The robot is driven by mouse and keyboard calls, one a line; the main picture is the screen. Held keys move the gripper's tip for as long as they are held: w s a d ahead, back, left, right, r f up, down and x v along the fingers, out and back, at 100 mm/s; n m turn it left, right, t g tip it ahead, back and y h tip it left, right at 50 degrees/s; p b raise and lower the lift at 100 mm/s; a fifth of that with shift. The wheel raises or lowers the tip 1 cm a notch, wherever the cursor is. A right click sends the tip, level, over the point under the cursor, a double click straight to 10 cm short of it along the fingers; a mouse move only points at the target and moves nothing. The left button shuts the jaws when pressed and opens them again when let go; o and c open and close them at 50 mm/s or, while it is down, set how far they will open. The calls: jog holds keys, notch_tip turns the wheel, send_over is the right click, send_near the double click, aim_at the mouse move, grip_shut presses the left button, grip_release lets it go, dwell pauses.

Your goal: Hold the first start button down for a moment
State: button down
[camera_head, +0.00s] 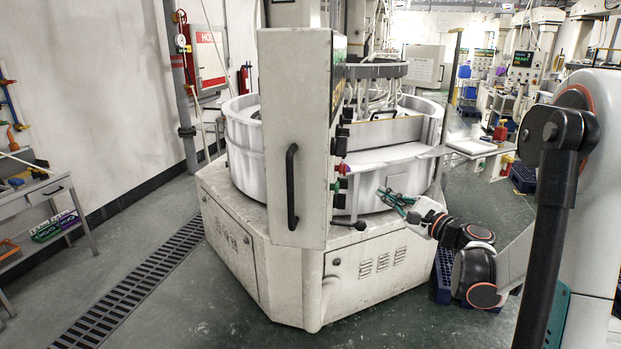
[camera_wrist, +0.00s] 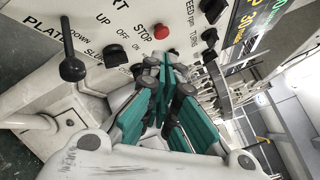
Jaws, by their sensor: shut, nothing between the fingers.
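The control panel (camera_head: 334,150) of a white round machine is seen edge-on in the head view. A green button (camera_head: 340,185) sticks out of its face, just below a red one (camera_head: 343,168). The red stop button (camera_wrist: 161,31) shows in the wrist view, beside the label STOP and a cut-off label ending in RT. The start button cannot be made out there; my fingers cover part of the panel. My gripper (camera_head: 383,193), with green finger pads, is shut and empty, in front of the panel face. Its fingertips (camera_wrist: 160,62) point at the panel; contact cannot be told.
Black knobs (camera_wrist: 115,55) and a black ball-ended lever (camera_wrist: 72,68) stick out near the fingers. The machine's white tub (camera_head: 385,165) stands close behind my gripper. A shelf table (camera_head: 35,195) is at the left. The floor beside the drain grating (camera_head: 135,290) is clear.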

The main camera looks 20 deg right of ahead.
aim_at(335, 187)
jog(key=shift+w+d+r, duration=0.1)
jog(key=shift+d+r, duration=0.1)
dwell(0.3)
jog(key=w+a, duration=0.1)
jog(key=a, duration=0.1)
jog(key=w+a, duration=0.1)
jog(key=a, duration=0.1)
jog(key=w+a, duration=0.1)
jog(key=a, duration=0.1)
jog(key=shift+w+a+p, duration=0.15)
jog(key=shift+a+p, duration=0.05)
jog(key=shift+p, duration=0.1)
jog(key=shift+w+a, duration=0.4)
jog(key=shift+a, duration=0.3)
dwell(0.8)
jog(key=shift+w+a, duration=0.2)
jog(key=shift+a, duration=0.2)
jog(key=shift+w+a+b, duration=0.2)
jog(key=shift+a+b, duration=0.15)
jog(key=shift+a, duration=0.05)
dwell(1.8)
jog(key=shift+d, duration=0.1)
jog(key=shift+s+d, duration=0.4)
jog(key=shift+d, duration=0.3)
